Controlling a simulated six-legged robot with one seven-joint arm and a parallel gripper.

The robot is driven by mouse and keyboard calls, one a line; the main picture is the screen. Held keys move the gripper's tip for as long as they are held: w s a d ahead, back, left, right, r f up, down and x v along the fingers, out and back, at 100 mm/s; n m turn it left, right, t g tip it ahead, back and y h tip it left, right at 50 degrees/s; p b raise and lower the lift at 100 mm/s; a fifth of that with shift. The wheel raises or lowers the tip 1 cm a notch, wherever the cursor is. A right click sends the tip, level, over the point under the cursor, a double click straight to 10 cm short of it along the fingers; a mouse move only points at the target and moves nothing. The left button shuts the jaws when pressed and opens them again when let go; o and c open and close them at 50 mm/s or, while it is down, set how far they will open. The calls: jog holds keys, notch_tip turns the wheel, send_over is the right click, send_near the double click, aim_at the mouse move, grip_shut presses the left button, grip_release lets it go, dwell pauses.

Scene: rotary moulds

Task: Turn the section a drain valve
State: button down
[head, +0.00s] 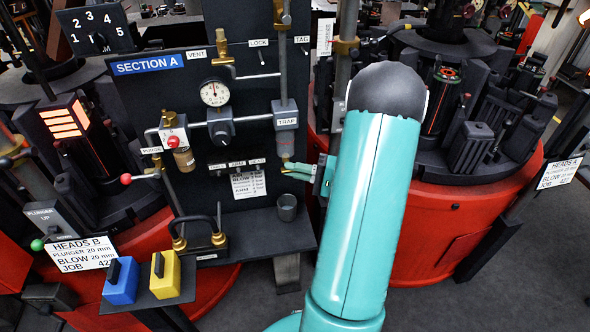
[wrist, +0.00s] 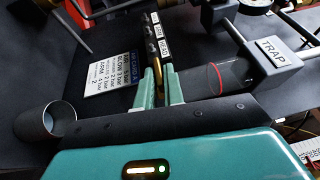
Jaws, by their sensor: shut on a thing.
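The section A panel (head: 150,95) stands in front of me. On its right side hangs the trap (head: 286,124), with a clear bowl under it; it also shows in the wrist view (wrist: 272,55). A small brass drain valve (head: 285,158) is at the bowl's lower end. My gripper (head: 287,170) reaches in from the right just under the bowl. In the wrist view its pale green fingers are shut on the brass drain valve (wrist: 168,78), one on each side. The fingers hide part of the valve, so its turn angle cannot be told.
A small grey cup (head: 287,207) stands on the panel's ledge below the trap. A row of labelled toggles and a white card (head: 248,184) are left of my fingers. A gauge (head: 214,92) and purge fitting (head: 174,135) are further left. Red machine bases stand behind.

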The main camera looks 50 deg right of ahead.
jog(key=c, duration=1.6)
grip_release()
jog(key=shift+o, duration=0.2)
jog(key=v, duration=1.4)
jog(key=shift+r, duration=0.1)
